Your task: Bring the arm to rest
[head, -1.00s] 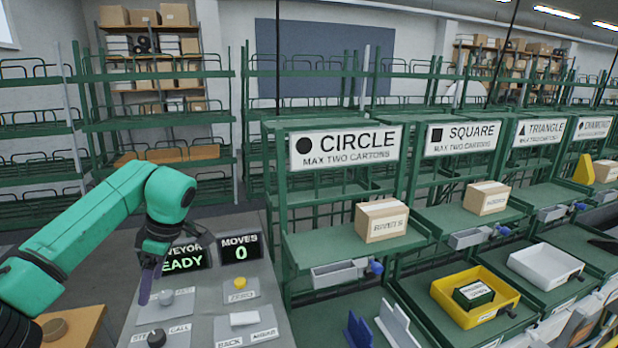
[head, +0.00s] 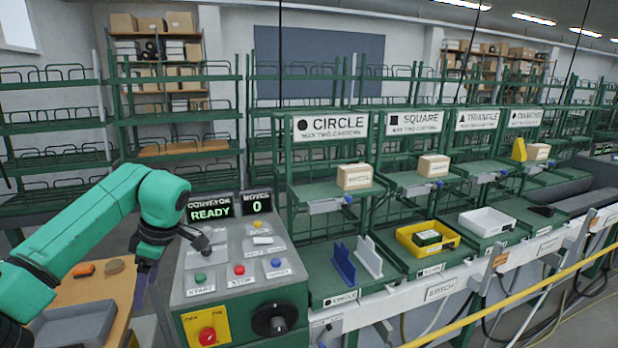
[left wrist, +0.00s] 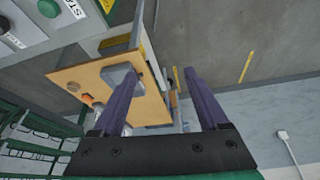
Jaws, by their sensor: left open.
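My left arm (head: 85,225) comes in from the left in the head view, bent at the elbow. Its gripper (head: 146,272) hangs downward just left of the control panel (head: 265,285), by the wooden table's right edge. In the left wrist view the gripper (left wrist: 160,75) has its two purple fingers spread apart with nothing held between them. Parts of the fingers are hard to make out in the head view. My right gripper is not in view.
The wooden table (head: 82,292) holds a grey tray (head: 75,325), an orange item (head: 84,269) and a round brown item (head: 117,266). The panel has buttons and a black knob (head: 275,319). Green shelves with cartons (head: 354,177) and a yellow bin (head: 404,238) stand right.

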